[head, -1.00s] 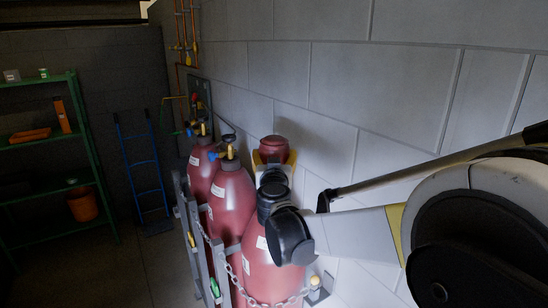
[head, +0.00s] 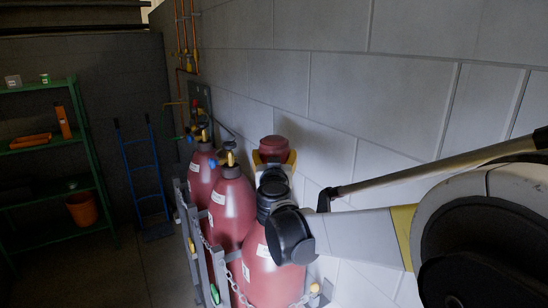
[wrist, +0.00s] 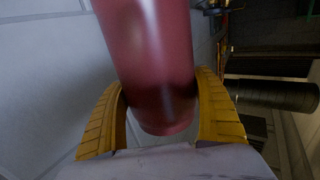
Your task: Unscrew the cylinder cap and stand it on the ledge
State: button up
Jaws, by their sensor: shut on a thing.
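The dark red cap (head: 273,144) is between the yellow fingers of my gripper (head: 274,157), near the block wall. In the wrist view the fingers of my gripper (wrist: 162,115) stand on both sides of a smooth red cylindrical body, the cap (wrist: 150,60). Its far end runs out of the picture. My gripper is shut on the cap. The front red cylinder (head: 262,275) stands below, and my wrist hides its top. I cannot tell from these views whether the cap is clear of it. I cannot make out the ledge for certain.
Two more red cylinders (head: 232,205) (head: 200,172) with valves stand behind the front one, held by a grey rail and chain (head: 236,287). The block wall (head: 400,90) is close on the right. A blue hand truck (head: 141,175) and green shelf (head: 88,150) stand left. Floor between is clear.

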aim_at(274, 142)
jog(key=shift+r, duration=0.15)
jog(key=shift+r+p, duration=1.05)
jog(key=shift+r, duration=0.7)
jog(key=shift+r, duration=0.1)
